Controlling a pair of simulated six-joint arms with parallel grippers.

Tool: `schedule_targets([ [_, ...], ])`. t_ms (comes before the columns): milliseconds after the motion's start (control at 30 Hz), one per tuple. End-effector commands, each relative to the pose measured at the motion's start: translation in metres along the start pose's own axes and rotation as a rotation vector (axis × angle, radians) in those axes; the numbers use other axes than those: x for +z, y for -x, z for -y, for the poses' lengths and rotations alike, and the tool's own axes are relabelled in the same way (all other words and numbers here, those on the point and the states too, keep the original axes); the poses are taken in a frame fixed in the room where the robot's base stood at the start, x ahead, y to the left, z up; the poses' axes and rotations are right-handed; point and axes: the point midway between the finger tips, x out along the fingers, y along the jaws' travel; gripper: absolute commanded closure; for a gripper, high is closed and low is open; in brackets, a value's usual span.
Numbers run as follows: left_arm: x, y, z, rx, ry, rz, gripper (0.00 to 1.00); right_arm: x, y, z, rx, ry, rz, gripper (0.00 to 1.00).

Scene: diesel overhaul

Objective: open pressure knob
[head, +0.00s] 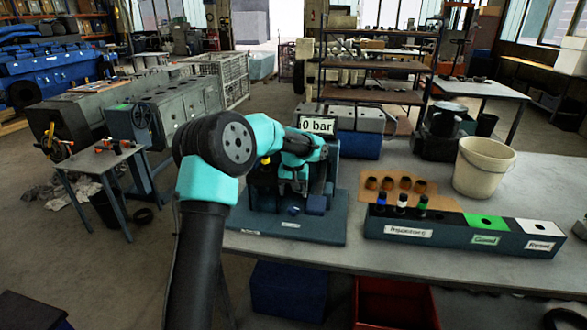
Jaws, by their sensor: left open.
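The test stand sits on a dark blue base plate (330,227) at the left part of the grey table. Its display (317,125) reads "0 bar". A small blue round part (293,211), which may be the pressure knob, is low on the front of the stand. My left gripper (293,190) is in front of the stand, pointing down, just above this part and apart from it. It is open and looks empty. My right gripper is not in view.
A dark rack (400,232) labelled for injectors holds blue, white and green-topped ones. It has a green "Good" section (487,222) and a white "Rework" section (540,228). A brown board (440,203) with several cups and a white bucket (483,168) stand behind it.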

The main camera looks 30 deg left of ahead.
Motion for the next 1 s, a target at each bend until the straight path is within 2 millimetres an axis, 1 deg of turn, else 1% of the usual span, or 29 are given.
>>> schedule_targets([
  [33,0.000,0.011,-0.001,0.001,0.000,-0.003,0.31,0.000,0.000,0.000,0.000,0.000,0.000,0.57],
  [300,0.000,0.062,-0.001,0.001,0.000,-0.003,0.31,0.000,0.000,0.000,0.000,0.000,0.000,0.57],
  [400,0.000,0.077,-0.001,0.001,0.000,-0.002,0.31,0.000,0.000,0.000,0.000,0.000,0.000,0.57],
  [500,0.000,0.087,0.000,0.001,0.000,-0.001,0.31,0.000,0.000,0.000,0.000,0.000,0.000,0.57],
  [633,0.000,0.093,0.000,0.000,0.000,0.001,0.31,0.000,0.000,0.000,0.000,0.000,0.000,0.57],
  [1000,0.001,0.092,-0.001,-0.001,-0.011,0.004,0.31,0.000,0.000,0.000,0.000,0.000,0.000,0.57],
])
